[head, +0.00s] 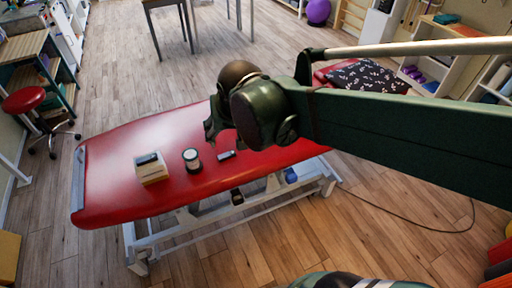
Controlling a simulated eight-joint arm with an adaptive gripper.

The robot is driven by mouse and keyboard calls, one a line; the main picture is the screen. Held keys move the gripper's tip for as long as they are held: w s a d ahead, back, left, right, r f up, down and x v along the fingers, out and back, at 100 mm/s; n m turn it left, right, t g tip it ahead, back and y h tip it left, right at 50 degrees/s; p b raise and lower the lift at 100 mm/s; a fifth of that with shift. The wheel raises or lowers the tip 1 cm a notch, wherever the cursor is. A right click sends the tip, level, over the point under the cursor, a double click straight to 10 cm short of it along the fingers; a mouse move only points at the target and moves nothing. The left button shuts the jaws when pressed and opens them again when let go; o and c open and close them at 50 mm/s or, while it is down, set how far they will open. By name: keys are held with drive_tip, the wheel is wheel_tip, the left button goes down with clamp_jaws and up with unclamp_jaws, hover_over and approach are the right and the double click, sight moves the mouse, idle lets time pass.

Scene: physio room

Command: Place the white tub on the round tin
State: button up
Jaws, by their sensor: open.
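A short round container (192,160), dark with pale bands, stands upright on the red treatment table (110,195). It looks like the round tin. I cannot tell whether any pale part of it is a separate white tub, and I make out no other white tub. My gripper (211,132) is open and empty, pointing down above the table, a little behind and to the right of the container in the picture. The arm covers the table's middle and part of its far side.
A pale box (152,171) with a dark item on top stands left of the container. A small dark item (226,155) with a light end lies to its right. A dark patterned cushion (365,76) lies at the far end. The table's left end is bare.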

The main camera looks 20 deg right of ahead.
drive_tip(key=s+d+r+n+t, duration=0.1)
drive_tip(key=s+d, duration=0.3)
drive_tip(key=s, duration=0.7)
drive_tip(key=shift+n+t, duration=0.3)
drive_tip(key=shift+n, duration=0.3)
idle(0.7)
